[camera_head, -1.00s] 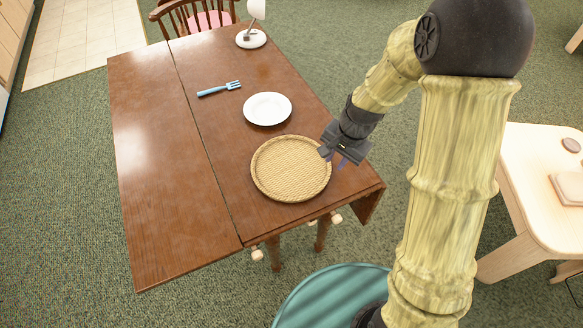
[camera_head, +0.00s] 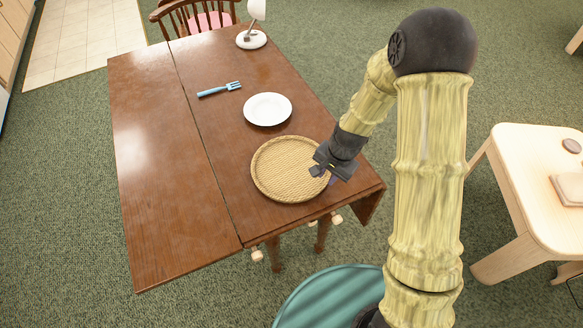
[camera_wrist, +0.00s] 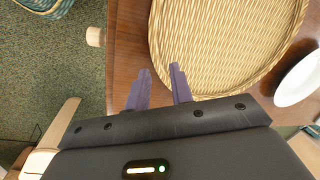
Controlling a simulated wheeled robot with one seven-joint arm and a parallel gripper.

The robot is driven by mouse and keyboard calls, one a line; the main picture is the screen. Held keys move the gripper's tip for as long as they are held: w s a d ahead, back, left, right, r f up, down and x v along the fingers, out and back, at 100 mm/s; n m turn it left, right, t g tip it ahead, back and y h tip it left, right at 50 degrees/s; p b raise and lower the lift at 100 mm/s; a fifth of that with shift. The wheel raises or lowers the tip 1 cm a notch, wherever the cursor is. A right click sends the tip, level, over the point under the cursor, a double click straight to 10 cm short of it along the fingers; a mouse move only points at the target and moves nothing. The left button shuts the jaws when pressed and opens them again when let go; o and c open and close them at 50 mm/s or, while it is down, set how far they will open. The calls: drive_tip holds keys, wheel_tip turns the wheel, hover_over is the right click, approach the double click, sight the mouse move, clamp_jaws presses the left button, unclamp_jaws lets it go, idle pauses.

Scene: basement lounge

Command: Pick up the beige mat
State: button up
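The beige mat (camera_head: 285,170) is a round woven disc with a raised rim. It lies flat on the brown wooden table (camera_head: 160,190), close to the table's near right corner. My gripper (camera_head: 325,176) is at the mat's right edge. In the wrist view the mat (camera_wrist: 220,40) fills the upper right. There the two purple fingers of my gripper (camera_wrist: 163,85) stand apart with nothing between them. The right fingertip overlaps the mat's rim in the picture; I cannot tell whether it touches.
A white lamp (camera_head: 252,38) stands at the far end. A pale table (camera_head: 540,190) stands at the right. The table's left half is clear.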

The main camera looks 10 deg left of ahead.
sight(323, 183)
drive_tip(key=shift+w+a+f, duration=0.1)
drive_tip(key=shift+a+f, duration=0.1)
drive_tip(key=shift+f, duration=0.75)
drive_tip(key=shift+a+f, duration=0.15)
drive_tip(key=shift+f, duration=0.8)
clamp_jaws()
